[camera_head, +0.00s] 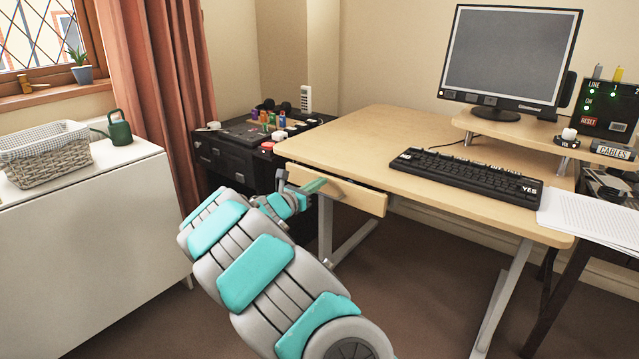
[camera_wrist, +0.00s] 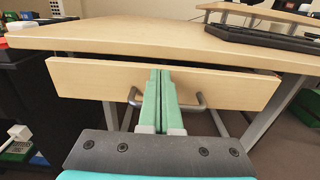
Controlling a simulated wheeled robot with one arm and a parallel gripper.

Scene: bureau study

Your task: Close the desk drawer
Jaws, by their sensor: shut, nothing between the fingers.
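The desk drawer (camera_head: 352,195) is a pale wood front under the left part of the desk (camera_head: 380,150). In the wrist view the drawer front (camera_wrist: 215,88) stands slightly out from under the desktop, with a dark gap above it, so it is partly open. A grey metal handle (camera_wrist: 198,104) shows at both sides of my fingers. My gripper (camera_head: 318,186) is shut and empty. Its green fingers (camera_wrist: 161,78) point at the middle of the drawer front, over the handle. I cannot tell if the fingertips touch the front.
A keyboard (camera_head: 470,176) and a monitor (camera_head: 510,55) are on the desk. A black cabinet (camera_head: 240,155) with small items stands left of the desk. A white cabinet (camera_head: 90,230) with a basket (camera_head: 50,155) is further left. Floor below the drawer is clear.

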